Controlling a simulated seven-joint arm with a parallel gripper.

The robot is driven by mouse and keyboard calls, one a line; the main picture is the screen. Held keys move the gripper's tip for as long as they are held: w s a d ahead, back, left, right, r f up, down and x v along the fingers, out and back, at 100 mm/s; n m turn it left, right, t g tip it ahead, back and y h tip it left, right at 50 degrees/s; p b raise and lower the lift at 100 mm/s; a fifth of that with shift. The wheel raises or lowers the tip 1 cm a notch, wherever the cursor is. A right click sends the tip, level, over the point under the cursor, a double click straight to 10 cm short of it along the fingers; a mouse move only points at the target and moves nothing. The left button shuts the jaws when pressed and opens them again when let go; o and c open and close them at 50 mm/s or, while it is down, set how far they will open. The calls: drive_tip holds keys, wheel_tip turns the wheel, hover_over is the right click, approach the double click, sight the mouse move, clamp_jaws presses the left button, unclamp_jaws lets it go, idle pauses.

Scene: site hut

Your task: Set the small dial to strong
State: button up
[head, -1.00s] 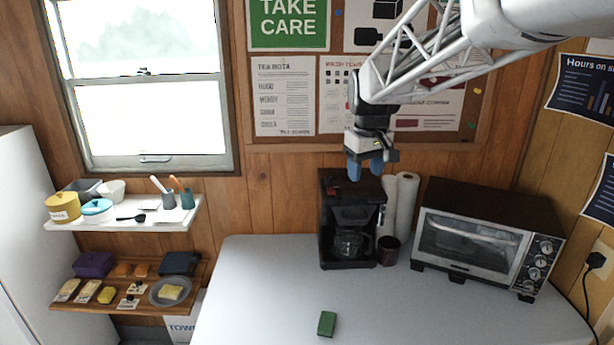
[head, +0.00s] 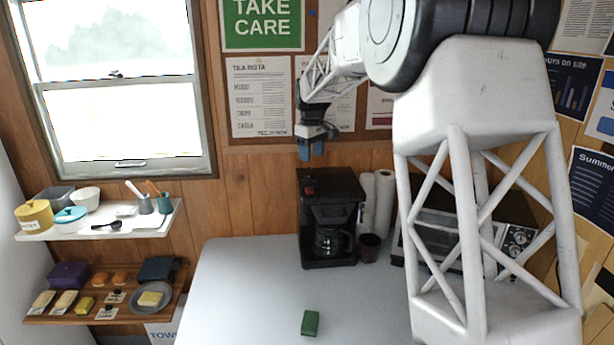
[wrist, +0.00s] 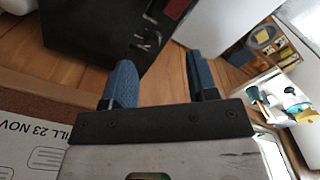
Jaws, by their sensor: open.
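The black coffee maker (head: 345,190) stands at the back of the table with a glass jug in it. In the wrist view its dark body (wrist: 95,30) fills the upper left, with pale markings and a red part near its edge. I cannot clearly make out the small dial or its setting. My gripper (head: 311,152) hangs above and slightly left of the coffee maker, in front of the wall. In the wrist view my gripper (wrist: 162,80) has its two blue fingers apart, with nothing between them.
A toaster oven with several knobs (head: 518,238) is partly hidden behind my arm. Paper rolls (head: 383,205) and a dark cup (head: 369,247) stand beside the coffee maker. A green block (head: 310,322) lies at the table's front. Shelves (head: 150,225) with dishes are at left.

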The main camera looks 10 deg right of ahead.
hover_over(307, 177)
drive_tip(key=shift+w+f+n, duration=0.1)
drive_tip(key=shift+f+n, duration=0.2)
drive_tip(key=shift+f, duration=0.75)
drive_tip(key=shift+f, duration=0.1)
drive_tip(key=shift+f, duration=3.8)
drive_tip(key=c, duration=0.9)
